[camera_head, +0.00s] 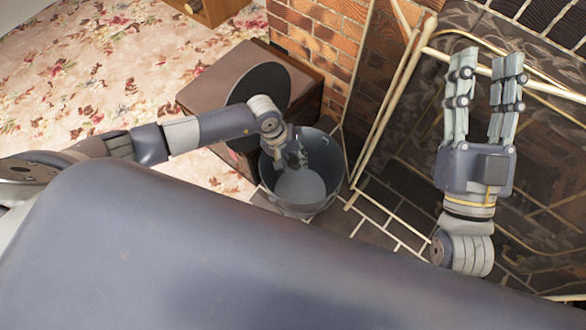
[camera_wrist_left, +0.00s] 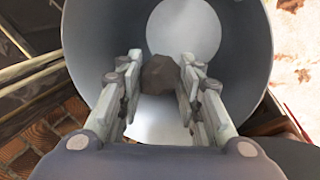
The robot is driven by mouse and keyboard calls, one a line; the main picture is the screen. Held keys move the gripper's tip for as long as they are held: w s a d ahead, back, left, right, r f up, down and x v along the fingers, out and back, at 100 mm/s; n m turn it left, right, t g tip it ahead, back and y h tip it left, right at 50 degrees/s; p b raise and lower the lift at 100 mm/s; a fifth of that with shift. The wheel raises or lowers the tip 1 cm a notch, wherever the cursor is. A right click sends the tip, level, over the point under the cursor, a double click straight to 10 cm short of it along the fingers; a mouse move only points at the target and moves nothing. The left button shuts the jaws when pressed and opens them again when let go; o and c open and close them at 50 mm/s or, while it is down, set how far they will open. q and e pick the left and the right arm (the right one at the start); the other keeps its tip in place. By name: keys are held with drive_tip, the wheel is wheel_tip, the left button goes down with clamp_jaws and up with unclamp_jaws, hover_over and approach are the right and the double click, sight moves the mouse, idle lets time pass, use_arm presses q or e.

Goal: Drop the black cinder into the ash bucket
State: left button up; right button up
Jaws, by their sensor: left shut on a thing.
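The ash bucket (camera_head: 322,160) is a grey metal pail standing on the dark tiled hearth in the head view. My left gripper (camera_head: 302,160) reaches down into its mouth from the left. In the left wrist view, the left gripper (camera_wrist_left: 160,82) is shut on the black cinder (camera_wrist_left: 160,74), a dark brownish lump between the fingertips. The bucket's inside wall (camera_wrist_left: 240,60) surrounds it, with the pale bottom beyond. The cinder cannot be made out in the head view. My right gripper (camera_head: 484,85) is raised at the right, fingers apart and empty.
A brown wooden box (camera_head: 215,85) with a dark round disc (camera_head: 262,85) stands behind the bucket. A brass-coloured fireplace frame (camera_head: 385,105) rises right of the bucket. Brick wall (camera_head: 320,40) is behind, floral carpet (camera_head: 130,60) at left.

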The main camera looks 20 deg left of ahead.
idle(0.3)
use_arm(q)
drive_tip(key=o, duration=1.1)
drive_tip(key=v, duration=1.2)
drive_tip(key=shift+d, duration=0.1)
